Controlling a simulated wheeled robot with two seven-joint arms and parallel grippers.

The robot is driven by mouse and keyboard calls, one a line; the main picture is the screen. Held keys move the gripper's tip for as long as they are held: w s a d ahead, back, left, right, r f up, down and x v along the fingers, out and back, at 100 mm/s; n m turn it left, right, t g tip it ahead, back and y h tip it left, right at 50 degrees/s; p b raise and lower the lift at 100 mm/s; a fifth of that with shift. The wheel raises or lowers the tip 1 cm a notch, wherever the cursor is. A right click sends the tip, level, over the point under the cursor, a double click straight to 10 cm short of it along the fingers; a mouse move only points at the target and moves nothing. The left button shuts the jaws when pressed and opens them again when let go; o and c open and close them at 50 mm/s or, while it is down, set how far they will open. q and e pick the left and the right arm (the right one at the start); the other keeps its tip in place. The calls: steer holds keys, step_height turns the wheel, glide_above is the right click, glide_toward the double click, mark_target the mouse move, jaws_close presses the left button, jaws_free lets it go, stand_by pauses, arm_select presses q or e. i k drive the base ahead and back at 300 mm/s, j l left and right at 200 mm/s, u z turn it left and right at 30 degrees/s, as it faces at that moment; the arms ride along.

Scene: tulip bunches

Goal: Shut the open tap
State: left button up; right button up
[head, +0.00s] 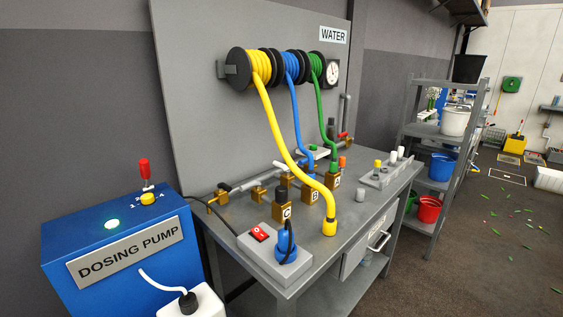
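On the grey bench (352,212), brass blocks stand in a row, marked A (335,182), B (314,197) and C (282,212). The green hose (326,110) comes down at A and the blue hose (297,115) near B. The yellow hose (282,135) ends in a yellow fitting (329,227) standing on the bench, apart from C. C carries a dark top. A small red handle (343,134) shows at the back of the bench. I cannot tell which tap is open. Neither of my grippers is in view.
A blue dosing pump (75,237) with a green light stands at front left, beside a white canister (193,302). A grey box with a red switch (261,234) sits on the bench's front corner. A shelf with buckets (428,208) stands at right; the floor beyond is mostly open.

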mark_target(283, 167)
steer(key=i+l+u, duration=0.1)
steer(key=l, duration=0.25)
steer(key=i+l+u, duration=0.1)
steer(key=i+l, duration=0.15)
steer(key=l, duration=0.15)
steer(key=i+l, duration=0.15)
steer(key=l, duration=0.25)
steer(key=i+l+u, duration=0.15)
steer(key=l, duration=0.25)
steer(key=i+l+u, duration=0.1)
steer(key=l, duration=0.3)
steer(key=i+l+u, duration=0.1)
steer(key=l, duration=0.3)
